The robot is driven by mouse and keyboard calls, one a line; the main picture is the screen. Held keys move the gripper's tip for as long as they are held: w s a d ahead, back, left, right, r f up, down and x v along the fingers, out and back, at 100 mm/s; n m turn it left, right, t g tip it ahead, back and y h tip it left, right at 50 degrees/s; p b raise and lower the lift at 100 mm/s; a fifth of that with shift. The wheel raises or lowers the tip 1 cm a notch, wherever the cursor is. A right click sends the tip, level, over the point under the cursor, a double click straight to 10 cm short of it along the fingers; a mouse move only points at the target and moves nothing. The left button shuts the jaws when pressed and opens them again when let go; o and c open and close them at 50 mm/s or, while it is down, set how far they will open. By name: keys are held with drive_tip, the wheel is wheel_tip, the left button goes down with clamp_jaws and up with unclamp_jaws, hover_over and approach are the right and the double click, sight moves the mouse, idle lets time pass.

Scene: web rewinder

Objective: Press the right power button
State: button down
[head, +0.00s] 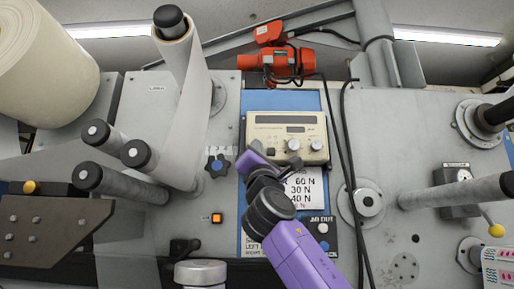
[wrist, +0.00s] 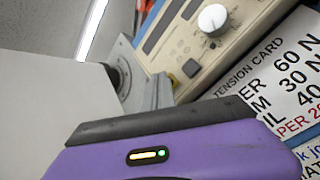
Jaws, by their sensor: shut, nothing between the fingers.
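A cream control box (head: 287,137) with two displays and two pale knobs is mounted on the blue panel in the middle of the machine. It also shows close up in the wrist view (wrist: 205,40). My gripper (head: 258,156) is in front of the box's lower left edge, shut and empty. Its purple body (wrist: 170,150) fills the bottom of the wrist view. An orange lit square button (head: 217,218) is left of my arm. No button is clearly marked as a power button, and my gripper hides part of the box's lower left. I cannot tell whether my gripper touches the box.
A white tension card (head: 305,188) hangs below the box, partly behind my arm. A jog panel (head: 318,236) is at lower right of it. Black cables (head: 345,150) run down right of the box. Rollers (head: 120,185) stick out at left. An orange-red device (head: 285,62) is above.

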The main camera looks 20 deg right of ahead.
idle(0.3)
drive_tip(key=shift+s+a, duration=0.25)
drive_tip(key=shift+s, duration=0.5)
drive_tip(key=shift+s+a+b, duration=0.25)
drive_tip(key=shift+s+a, duration=0.05)
drive_tip(key=shift+s, duration=0.65)
drive_tip(key=shift+s+a+b, duration=0.3)
drive_tip(key=shift+s, duration=0.65)
drive_tip(key=shift+s+a+b, duration=0.25)
drive_tip(key=shift+s+a, duration=0.05)
drive_tip(key=shift+s, duration=0.65)
